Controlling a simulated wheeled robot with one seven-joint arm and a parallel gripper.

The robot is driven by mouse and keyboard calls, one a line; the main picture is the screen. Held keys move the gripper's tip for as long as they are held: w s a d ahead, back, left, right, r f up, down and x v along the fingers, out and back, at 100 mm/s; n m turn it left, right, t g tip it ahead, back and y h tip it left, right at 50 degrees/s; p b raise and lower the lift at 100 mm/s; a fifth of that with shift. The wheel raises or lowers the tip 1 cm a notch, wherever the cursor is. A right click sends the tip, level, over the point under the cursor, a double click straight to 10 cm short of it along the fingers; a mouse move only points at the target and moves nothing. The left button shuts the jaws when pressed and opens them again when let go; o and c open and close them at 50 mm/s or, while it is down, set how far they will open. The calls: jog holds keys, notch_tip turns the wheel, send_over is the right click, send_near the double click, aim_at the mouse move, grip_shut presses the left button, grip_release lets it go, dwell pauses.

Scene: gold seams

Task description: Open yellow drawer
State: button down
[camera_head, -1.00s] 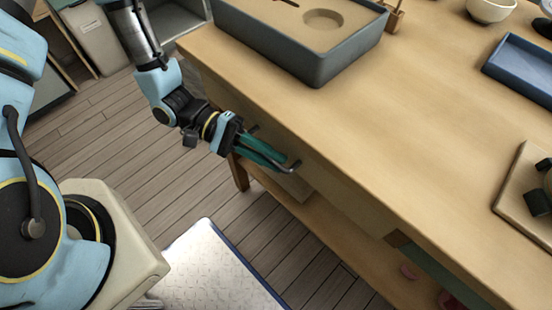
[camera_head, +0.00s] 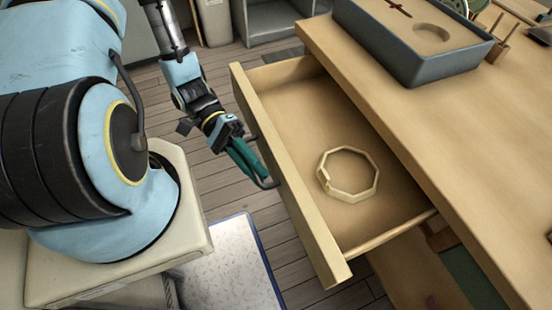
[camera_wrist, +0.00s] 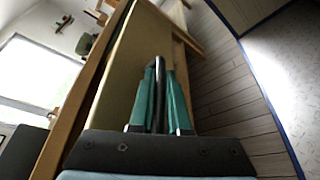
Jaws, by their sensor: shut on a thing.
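The drawer (camera_head: 315,232) is pulled well out from the wooden table in the head view, and its inside shows. Its front looks light wood, yellowish tan. A dark bar handle (camera_head: 268,184) sits on the drawer front. My gripper (camera_head: 262,176) has teal fingers and is shut on the handle, outside the drawer front. In the wrist view the handle (camera_wrist: 155,75) lies between the two teal fingers, with the drawer front (camera_wrist: 125,80) beside them.
A pale octagonal ring (camera_head: 348,196) lies in the drawer. A grey tray (camera_head: 415,60) stands on the wooden tabletop (camera_head: 470,120). A white mat with a blue edge (camera_head: 222,268) lies on the plank floor. Open floor shows left of the drawer.

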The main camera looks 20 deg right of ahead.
jog(key=shift+a, duration=0.7)
jog(key=c, duration=0.9)
grip_release()
jog(key=b+v, duration=0.1)
jog(key=v, duration=0.9)
jog(key=shift+w+a+r, duration=0.1)
jog(key=shift+w+a, duration=0.05)
jog(key=shift+w, duration=0.2)
